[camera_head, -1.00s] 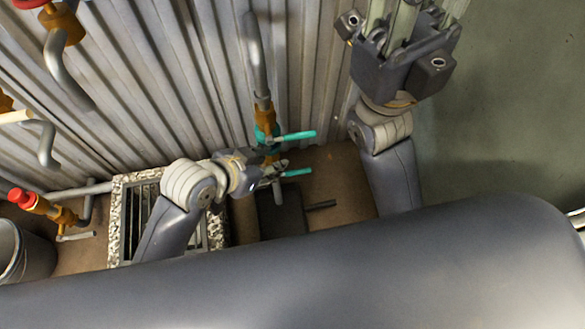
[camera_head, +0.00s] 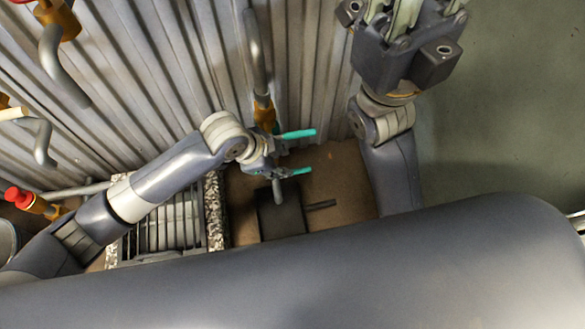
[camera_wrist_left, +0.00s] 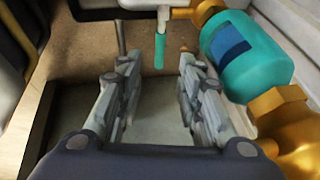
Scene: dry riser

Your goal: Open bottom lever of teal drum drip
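The teal drum drip (camera_wrist_left: 248,52) shows at the upper right of the left wrist view, with brass fittings at both ends. In the head view my left gripper mostly hides it. Its bottom lever (camera_head: 297,172) has a teal handle and sticks out to the right; the upper teal lever (camera_head: 298,134) is above it. My left gripper (camera_head: 275,172) is beside the bottom lever. In the left wrist view its fingers (camera_wrist_left: 155,75) are apart, and a teal handle (camera_wrist_left: 160,50) shows between and beyond them. My right gripper (camera_head: 405,15) is at the top edge, fingertips cut off.
A corrugated wall (camera_head: 175,80) stands behind. A stone-rimmed drain with a grate (camera_head: 214,215) is left of a dark box (camera_head: 282,215) on the brown floor. Other pipes with a red-handled valve (camera_head: 20,196) are at left. Open floor (camera_head: 490,130) lies to the right.

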